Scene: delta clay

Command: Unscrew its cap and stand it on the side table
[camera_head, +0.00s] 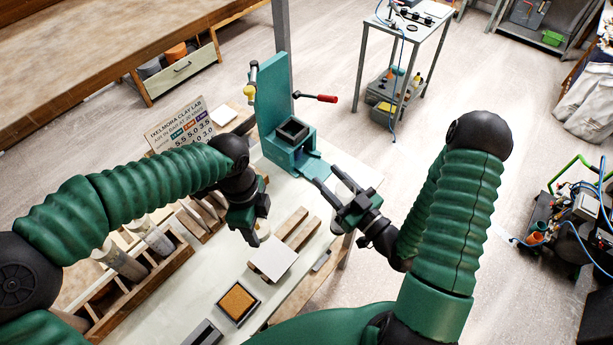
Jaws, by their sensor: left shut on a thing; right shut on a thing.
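My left gripper (250,232) is shut over the table, pointing down. A small pale thing (263,230) shows at its fingers, mostly hidden; I cannot tell whether it is a bottle or a cap. My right gripper (328,180) is at the table's right edge, in front of the teal press. Its two long fingers point up and left. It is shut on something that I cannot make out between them. A small metal-framed table (438,30) stands at the top right, with dark items and a blue hose on top. No cap can be clearly told apart.
The teal press (273,105) with a red-tipped handle stands at the back of the pale worktable (225,285). A white tile (272,258), wooden strips, an orange-brown pad (238,302) and a wooden rack (140,290) lie in front. A lettered sign (180,127) stands at left.

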